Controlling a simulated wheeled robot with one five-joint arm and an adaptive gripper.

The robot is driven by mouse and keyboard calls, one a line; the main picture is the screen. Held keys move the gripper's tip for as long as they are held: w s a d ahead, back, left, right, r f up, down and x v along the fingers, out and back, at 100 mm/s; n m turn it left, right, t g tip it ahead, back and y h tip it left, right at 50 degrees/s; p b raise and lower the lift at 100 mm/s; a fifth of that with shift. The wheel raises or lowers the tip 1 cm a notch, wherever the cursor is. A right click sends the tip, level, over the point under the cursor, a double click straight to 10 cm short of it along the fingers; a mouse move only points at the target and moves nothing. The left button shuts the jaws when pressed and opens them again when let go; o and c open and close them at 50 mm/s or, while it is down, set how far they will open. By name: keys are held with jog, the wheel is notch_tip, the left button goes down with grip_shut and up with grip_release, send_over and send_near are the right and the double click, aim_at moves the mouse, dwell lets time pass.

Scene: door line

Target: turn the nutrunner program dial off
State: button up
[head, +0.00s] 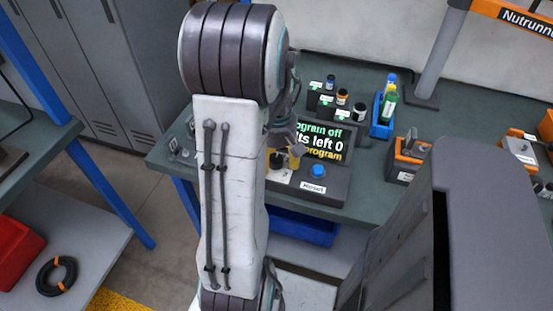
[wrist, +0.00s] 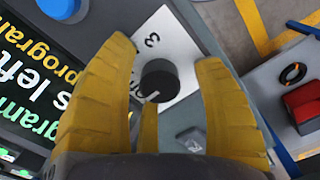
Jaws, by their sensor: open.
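The program dial (wrist: 159,78) is a black round knob on a white plate (wrist: 168,38) with printed numerals, a 3 among them. A short white mark shows at the knob's edge, toward the lower left in the wrist view. My gripper (wrist: 166,62) is open, its yellow fingers on either side of the knob with gaps visible; whether they touch it I cannot tell. In the head view my arm partly hides the gripper (head: 283,158) and the dial. The display (head: 322,141) beside the dial shows partly cut text: "ogram off", "ts left 0" and "rogram".
A blue button (head: 318,170) with a Reset label sits close to the dial on the same console. Small bottles (head: 342,98) stand behind the display. An orange and grey holder (head: 408,150) is to the right.

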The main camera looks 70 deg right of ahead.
aim_at(277, 158)
jog(key=shift+d+r, duration=0.1)
jog(key=shift+r, duration=0.4)
notch_tip(277, 158, up, 11)
dwell(0.3)
dwell(0.8)
